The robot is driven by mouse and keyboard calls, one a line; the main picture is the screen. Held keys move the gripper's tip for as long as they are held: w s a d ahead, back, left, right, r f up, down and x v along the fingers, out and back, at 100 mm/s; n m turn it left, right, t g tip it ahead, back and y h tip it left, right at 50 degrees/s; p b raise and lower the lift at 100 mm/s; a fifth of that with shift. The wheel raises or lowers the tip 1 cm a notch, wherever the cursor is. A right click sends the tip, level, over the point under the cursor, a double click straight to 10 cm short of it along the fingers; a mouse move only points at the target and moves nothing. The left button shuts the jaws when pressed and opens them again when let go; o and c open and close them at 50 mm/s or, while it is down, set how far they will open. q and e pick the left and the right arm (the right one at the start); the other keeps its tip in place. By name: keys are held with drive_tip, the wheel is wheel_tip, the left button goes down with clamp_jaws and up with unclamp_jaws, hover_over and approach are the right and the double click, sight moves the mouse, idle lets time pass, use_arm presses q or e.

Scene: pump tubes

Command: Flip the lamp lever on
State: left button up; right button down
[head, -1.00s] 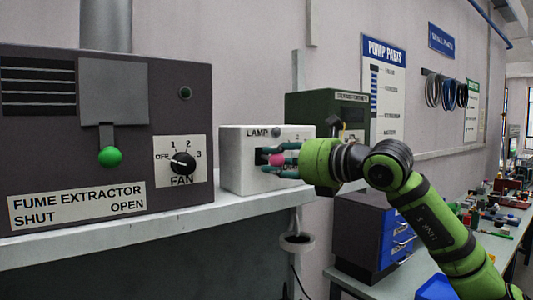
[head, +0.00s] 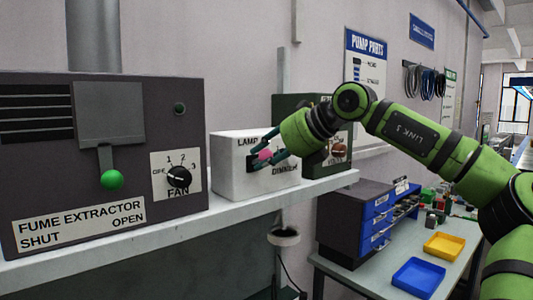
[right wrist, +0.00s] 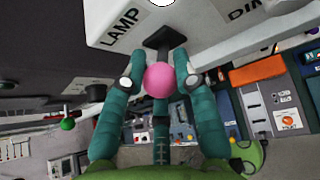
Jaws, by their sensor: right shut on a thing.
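The lamp box (head: 228,178) is a white box on the shelf, marked LAMP and DIMMER. Its lever ends in a pink ball (head: 265,155) at the front face. In the right wrist view the pink ball (right wrist: 160,80) sits between the fingers, with the dark lever stem (right wrist: 165,40) running to the box. My right gripper (head: 262,158) is at the box front, its teal fingers shut on the pink ball. The dimmer knob is mostly hidden behind the gripper in the head view. My left gripper is in neither view.
The fume extractor (head: 40,170) with a green-knobbed lever (head: 111,180) and a fan dial (head: 179,177) stands left of the lamp box. A dark green box (head: 290,112) stands right of it. Lower right, a bench holds blue (head: 418,277) and yellow (head: 444,246) trays.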

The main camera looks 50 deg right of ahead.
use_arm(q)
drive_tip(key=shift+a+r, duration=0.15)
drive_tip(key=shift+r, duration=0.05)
use_arm(e)
drive_tip(key=shift+w+r+g, duration=0.1)
drive_tip(key=shift+r+g, duration=0.3)
drive_tip(key=c, duration=1)
unclamp_jaws()
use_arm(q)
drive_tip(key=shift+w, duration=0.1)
use_arm(e)
drive_tip(key=shift+o, duration=0.3)
drive_tip(key=shift+f, duration=0.1)
drive_tip(key=v, duration=1.2)
